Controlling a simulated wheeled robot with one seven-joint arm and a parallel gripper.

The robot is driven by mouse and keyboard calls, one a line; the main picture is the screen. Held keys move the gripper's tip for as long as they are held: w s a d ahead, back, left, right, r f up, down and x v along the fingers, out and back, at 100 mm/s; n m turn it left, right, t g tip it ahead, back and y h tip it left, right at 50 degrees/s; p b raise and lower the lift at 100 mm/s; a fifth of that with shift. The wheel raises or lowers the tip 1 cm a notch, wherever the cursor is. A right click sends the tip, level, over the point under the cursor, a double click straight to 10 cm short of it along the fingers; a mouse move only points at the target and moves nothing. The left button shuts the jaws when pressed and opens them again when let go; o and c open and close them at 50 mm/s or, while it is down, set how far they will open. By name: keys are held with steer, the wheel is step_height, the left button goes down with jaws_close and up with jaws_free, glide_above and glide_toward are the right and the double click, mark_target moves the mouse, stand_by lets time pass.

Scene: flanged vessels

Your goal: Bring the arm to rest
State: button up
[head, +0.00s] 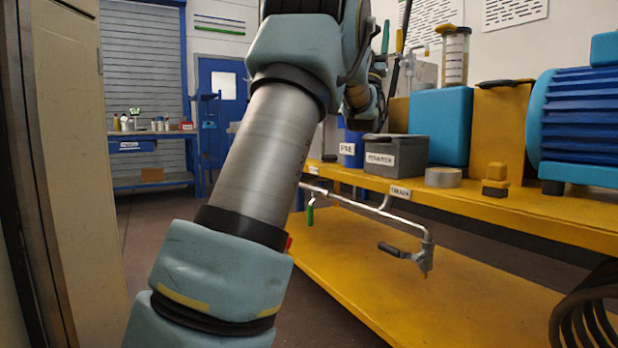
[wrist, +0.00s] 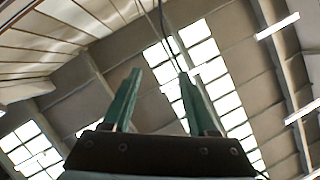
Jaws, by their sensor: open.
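My gripper shows in the wrist view (wrist: 160,90) with its two green fingers apart and nothing between them. It points up toward the ceiling, with roof beams and window panes behind it. In the head view my arm rises from the lower left to the top middle and bends over near the top. Part of the gripper end is hidden behind the arm links there, so its fingertips are hard to make out.
A yellow bench (head: 540,212) at right carries a grey bin (head: 397,157), a blue box (head: 440,125), a tape roll (head: 443,177) and a blue ribbed motor (head: 580,115). A pipe with a valve (head: 424,255) hangs below its edge. A beige cabinet (head: 70,150) stands close at left.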

steer(key=w+a+f+n+g+y+p, duration=0.25)
steer(key=w+f+y, duration=0.2)
steer(key=f, duration=0.25)
steer(key=w+a+f+n+g+y+p, duration=0.1)
steer(key=w+a+f+n+g+y, duration=0.1)
steer(key=w+a+f+g+y, duration=0.4)
steer(key=s+a+f+g+y+p, duration=0.1)
steer(key=s+a+f+g, duration=0.15)
steer(key=f, duration=0.55)
steer(key=s+a+f+g+p, duration=0.15)
steer(key=s+f, duration=0.25)
steer(key=f, duration=0.4)
steer(key=s+a+f+g+y+p, duration=0.1)
steer(key=s+a+f+g, duration=0.25)
steer(key=s+f, duration=0.45)
steer(key=s+a+f+g+y+p, duration=0.1)
steer(key=s+a+f+g, duration=0.3)
steer(key=s, duration=0.8)
steer(key=s+a+f+g+y+p, duration=0.1)
steer(key=s+a+f+g, duration=0.2)
steer(key=s+f+g, duration=0.55)
steer(key=s+r+t+p, duration=0.2)
steer(key=s+r+p, duration=0.1)
steer(key=r+p, duration=3.5)
steer(key=shift+d+r, duration=0.15)
steer(key=shift+r, duration=0.5)
steer(key=shift+c, duration=0.3)
